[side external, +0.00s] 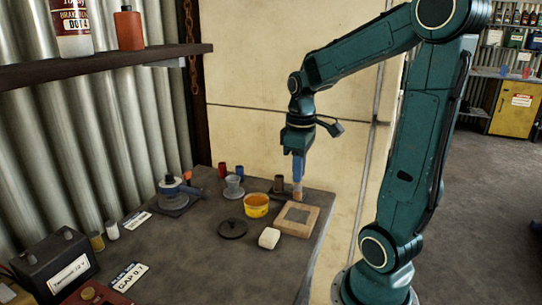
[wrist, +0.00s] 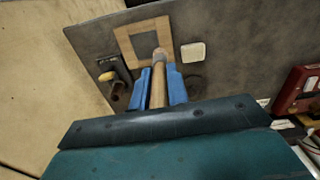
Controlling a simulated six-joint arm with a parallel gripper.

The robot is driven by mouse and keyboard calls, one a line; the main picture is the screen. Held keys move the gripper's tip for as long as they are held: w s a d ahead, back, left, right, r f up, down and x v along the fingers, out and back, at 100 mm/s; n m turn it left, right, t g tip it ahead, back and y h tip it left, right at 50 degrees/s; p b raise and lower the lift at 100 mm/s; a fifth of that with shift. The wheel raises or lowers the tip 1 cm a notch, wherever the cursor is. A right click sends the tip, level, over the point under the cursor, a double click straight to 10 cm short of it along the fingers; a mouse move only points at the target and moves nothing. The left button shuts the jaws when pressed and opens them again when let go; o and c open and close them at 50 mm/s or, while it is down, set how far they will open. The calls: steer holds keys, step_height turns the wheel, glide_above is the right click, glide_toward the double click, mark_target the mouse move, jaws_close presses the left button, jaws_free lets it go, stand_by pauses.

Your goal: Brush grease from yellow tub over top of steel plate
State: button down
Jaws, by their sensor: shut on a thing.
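My gripper (side external: 298,157) has blue fingers, which also show in the wrist view (wrist: 160,88). It is shut on a brush (wrist: 158,62) with a pale wooden handle, pointing down. In the side view the brush's lower end (side external: 297,193) is by the far edge of a wooden frame (side external: 313,219). The grey steel plate (side external: 297,214) lies inside this frame, on the bench. The yellow tub (side external: 256,210) stands open just left of the frame, with orange-yellow grease inside. I cannot make out the tub in the wrist view. Whether the bristles touch anything is unclear.
A white block (side external: 269,238) and a dark round lid (side external: 232,229) lie near the tub. A grey cup (side external: 233,187) and small red and blue cups stand behind it. A blue tool (side external: 173,188) is further left.

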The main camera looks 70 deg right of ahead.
mark_target(298, 190)
steer(key=shift+f, duration=3.45)
steer(key=shift+d+f, duration=0.35)
steer(key=shift+d, duration=0.15)
steer(key=shift+d+f, duration=0.15)
steer(key=shift+d, duration=0.6)
steer(key=shift+d+f, duration=0.15)
steer(key=shift+d, duration=0.6)
steer(key=shift+d+r, duration=0.1)
steer(key=shift+d, duration=1.4)
steer(key=shift+a, duration=3.55)
steer(key=shift+w, duration=0.75)
steer(key=shift+s+d, duration=0.1)
steer(key=shift+d, duration=3.5)
steer(key=shift+a, duration=3.6)
step_height(298, 190, up, 8)
